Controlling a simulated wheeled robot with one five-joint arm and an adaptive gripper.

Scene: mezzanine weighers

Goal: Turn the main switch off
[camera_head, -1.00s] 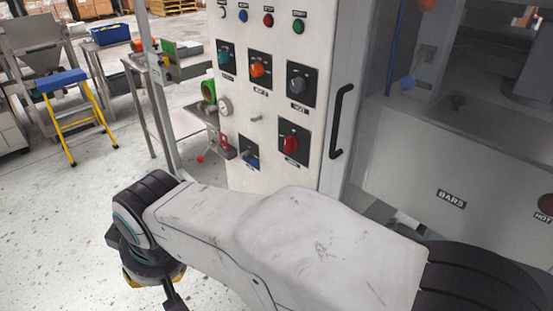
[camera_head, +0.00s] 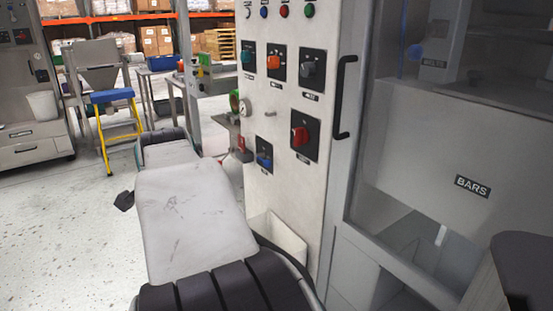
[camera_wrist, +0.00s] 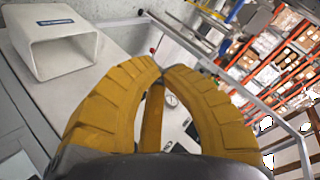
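The white control panel (camera_head: 285,170) stands right of centre in the head view, upright. It carries a red rotary switch (camera_head: 299,136) on a dark plate, with teal (camera_head: 247,57), orange (camera_head: 275,63), grey (camera_head: 308,69) and blue (camera_head: 264,160) rotary switches around it. Their labels are too small to read, so I cannot tell by name which is the main switch. In the wrist view my gripper (camera_wrist: 162,68) has yellow ribbed fingers whose tips meet, with nothing seen held. The head view does not show the fingers. They are apart from the switches.
A pressure gauge (camera_head: 244,107) sits at the panel's left edge. A black handle (camera_head: 344,97) is right of the panel. A white open box (camera_head: 276,236) is low on the panel; a white box (camera_wrist: 62,45) shows in the wrist view. A yellow step stool (camera_head: 117,125) stands left; floor there is clear.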

